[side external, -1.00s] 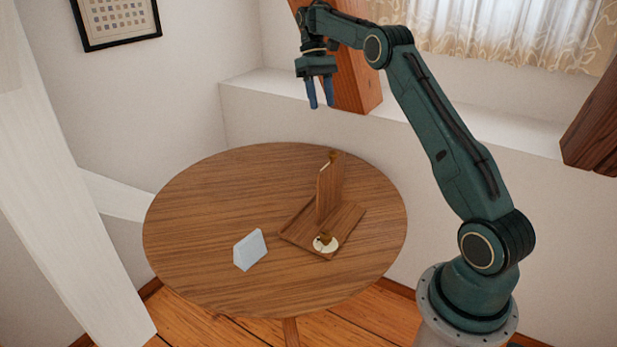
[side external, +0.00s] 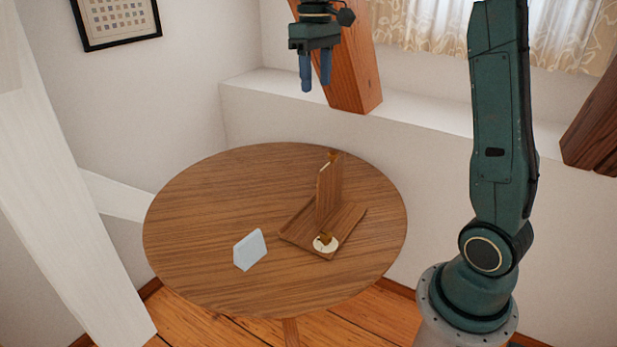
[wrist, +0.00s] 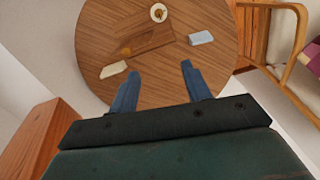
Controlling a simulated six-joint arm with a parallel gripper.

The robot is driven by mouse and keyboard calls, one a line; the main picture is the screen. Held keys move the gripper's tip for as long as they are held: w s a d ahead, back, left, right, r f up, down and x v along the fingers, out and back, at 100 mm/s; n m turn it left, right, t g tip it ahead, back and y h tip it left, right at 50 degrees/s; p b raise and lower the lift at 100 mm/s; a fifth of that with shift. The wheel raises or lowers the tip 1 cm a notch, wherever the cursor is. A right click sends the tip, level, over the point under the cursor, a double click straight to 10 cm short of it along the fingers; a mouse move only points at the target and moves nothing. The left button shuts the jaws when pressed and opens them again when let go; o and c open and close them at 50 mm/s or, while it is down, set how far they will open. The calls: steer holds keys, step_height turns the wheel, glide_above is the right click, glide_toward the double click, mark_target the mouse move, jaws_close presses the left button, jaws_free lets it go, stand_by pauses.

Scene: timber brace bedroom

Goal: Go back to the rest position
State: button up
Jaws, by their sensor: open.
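My gripper (side external: 315,75) hangs high above the far side of the round wooden table (side external: 190,225), its two blue fingers pointing down. The fingers are apart with nothing between them. In the wrist view my gripper (wrist: 158,90) also shows open and empty, with the table (wrist: 110,25) beyond the fingertips. Nothing on the table touches it.
On the table are a wooden stand (side external: 297,235) with an upright panel, a small cream round piece (side external: 326,245) on its base, and a pale blue block (side external: 250,249). A timber brace (side external: 352,75) stands close behind my gripper. A wooden chair (wrist: 262,45) shows in the wrist view.

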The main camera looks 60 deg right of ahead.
steer(key=s+a+t, duration=0.3)
steer(key=s+a, duration=0.6)
steer(key=s, duration=0.2)
steer(key=s+a+f+n+t, duration=0.1)
steer(key=s+a+f+t, duration=0.2)
steer(key=s+f, duration=0.4)
steer(key=s+a, duration=0.1)
steer(key=s, duration=0.2)
steer(key=shift+s+a, duration=0.15)
steer(key=shift+s, duration=0.15)
steer(key=shift+o, duration=0.4)
steer(key=shift+w, duration=0.15)
stand_by(0.4)
